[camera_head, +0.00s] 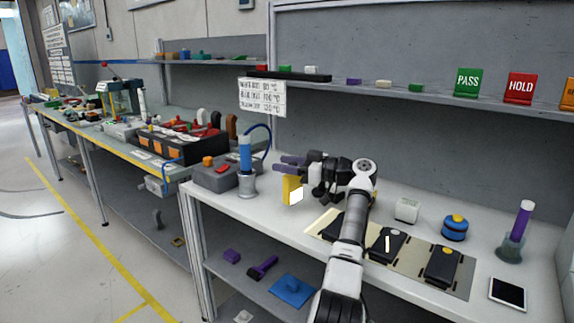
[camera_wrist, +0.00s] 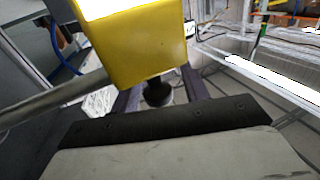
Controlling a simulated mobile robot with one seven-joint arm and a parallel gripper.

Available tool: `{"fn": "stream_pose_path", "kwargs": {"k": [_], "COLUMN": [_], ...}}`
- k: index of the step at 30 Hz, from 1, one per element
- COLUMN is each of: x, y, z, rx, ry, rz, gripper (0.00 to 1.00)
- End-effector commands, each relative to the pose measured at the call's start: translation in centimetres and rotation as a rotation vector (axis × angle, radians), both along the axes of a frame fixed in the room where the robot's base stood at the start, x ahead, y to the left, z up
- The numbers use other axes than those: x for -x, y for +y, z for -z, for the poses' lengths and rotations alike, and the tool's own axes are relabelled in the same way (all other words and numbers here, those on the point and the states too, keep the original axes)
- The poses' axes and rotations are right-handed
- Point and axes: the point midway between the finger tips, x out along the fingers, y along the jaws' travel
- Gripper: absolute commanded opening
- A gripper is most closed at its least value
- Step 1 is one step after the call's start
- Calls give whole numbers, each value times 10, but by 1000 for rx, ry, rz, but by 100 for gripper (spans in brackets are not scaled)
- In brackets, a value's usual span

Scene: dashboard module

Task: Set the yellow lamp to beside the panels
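The yellow lamp (camera_head: 287,189) is a block with a white face. It shows under my gripper's fingers, left of the panels, near the table's left end. In the wrist view the yellow lamp (camera_wrist: 135,45) fills the upper middle and hides the fingertips. My gripper (camera_head: 290,165) points left, its two fingers a little apart. A black knob (camera_wrist: 158,93) shows between the fingers below the lamp. The frames do not show whether the fingers press on the lamp, or whether it touches the table. The dark panels (camera_head: 382,252) lie in a row on a beige board (camera_head: 411,264), partly behind my arm.
A blue-topped bottle in a grey holder (camera_head: 247,186) stands left of the lamp. Right of my arm are a white block (camera_head: 407,210), a blue-yellow round piece (camera_head: 454,231), a purple cylinder (camera_head: 522,220) and a tablet (camera_head: 507,293). Bare white table shows between them.

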Motion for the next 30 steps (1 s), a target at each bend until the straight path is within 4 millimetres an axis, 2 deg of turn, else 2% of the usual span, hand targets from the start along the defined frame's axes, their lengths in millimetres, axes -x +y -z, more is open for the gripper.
{"fn": "stream_pose_path", "kwargs": {"k": [7, 11, 14, 24, 30], "x": [0, 4, 10, 39, 48], "y": [-2, -12, -28, -98, -123], "z": [0, 1, 1, 0, 0], "rx": [-1, -1, 0, -1, -1], "ry": [0, -2, -2, -1, 1], "rz": [2, 4, 5, 3, 2], "gripper": [45, 45, 45, 45, 45]}}
